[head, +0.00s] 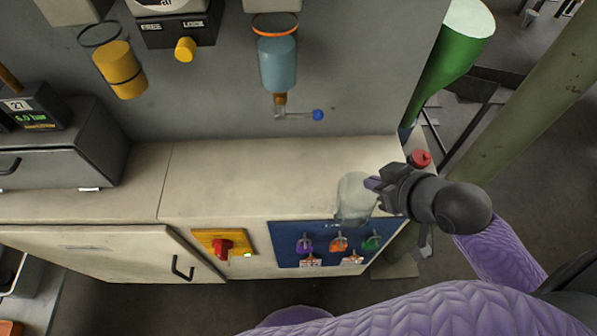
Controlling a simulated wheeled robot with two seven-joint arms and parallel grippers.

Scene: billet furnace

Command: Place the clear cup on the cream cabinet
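The clear cup (354,198) is at my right gripper (374,184), which reaches in from the right. My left gripper is not in view.
The cabinet top left of the cup is bare. A grey box (60,160) stands at the far left. A blue bottle (278,64) with a blue-knobbed tap hangs on the wall. A blue panel with coloured hooks (290,240) is on the cabinet front. A red knob (421,158) is near the arm.

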